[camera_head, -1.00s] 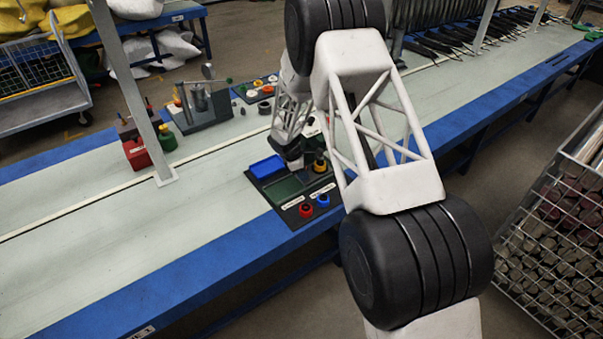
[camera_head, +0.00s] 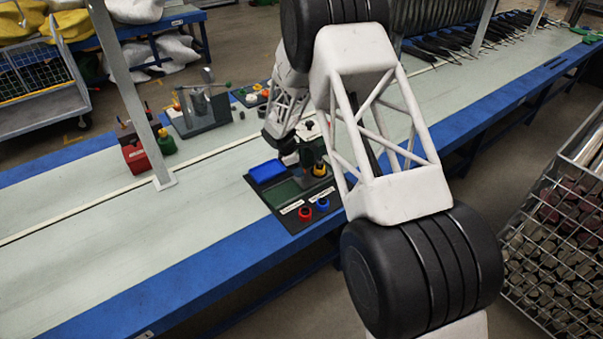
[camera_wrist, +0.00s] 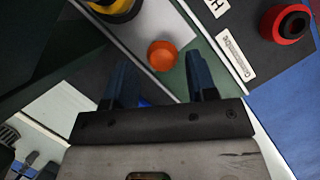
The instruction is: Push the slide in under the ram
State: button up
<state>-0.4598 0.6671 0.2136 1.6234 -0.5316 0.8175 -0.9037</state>
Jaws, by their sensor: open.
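The press (camera_head: 200,108), a grey base with an upright metal post and a lever, stands at the back of the bench. At this size I cannot make out its slide or where that lies under the ram. My gripper (camera_head: 303,180) is low over the dark parts board (camera_head: 284,214), well to the right of the press and nearer the front. In the wrist view my gripper (camera_wrist: 160,78) is open, its two dark blue fingers apart. An orange round part (camera_wrist: 162,55) shows just beyond the fingertips, over a green surface. I cannot tell its height relative to them.
The board carries a blue tray (camera_head: 266,171), a red ring (camera_head: 305,213), a blue ring (camera_head: 322,204) and a yellow-black part (camera_head: 319,169). A red box (camera_head: 136,158) and green bottle (camera_head: 166,142) stand left of the press, near a grey post (camera_head: 128,90). The bench's left is clear.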

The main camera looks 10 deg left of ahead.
jog(key=shift+v, duration=1.55)
jog(key=s+d+r+m+y, duration=0.1)
jog(key=s+d+r+m, duration=0.2)
jog(key=s+d+r, duration=0.45)
jog(key=s+d+r+m, duration=0.45)
jog(key=d+r, duration=0.35)
jog(key=r, duration=0.5)
jog(key=s+d+r+m+y, duration=0.1)
jog(key=s+d+r+m, duration=0.2)
jog(key=s+d+r, duration=0.55)
jog(key=s+d+r+m+y, duration=0.1)
jog(key=s+d+r+m, duration=0.2)
jog(key=s, duration=0.4)
jog(key=s+d+r+m, duration=0.2)
jog(key=s+d+r, duration=0.2)
jog(key=s+r, duration=0.25)
jog(key=s+d+m, duration=0.2)
jog(key=s, duration=0.7)
jog(key=s+d+m+t+y, duration=0.1)
jog(key=s+d+m, duration=0.1)
jog(key=s, duration=0.8)
jog(key=shift+d+f+m+t, duration=0.2)
jog(key=shift+f+m+t, duration=0.1)
jog(key=shift+m, duration=0.15)
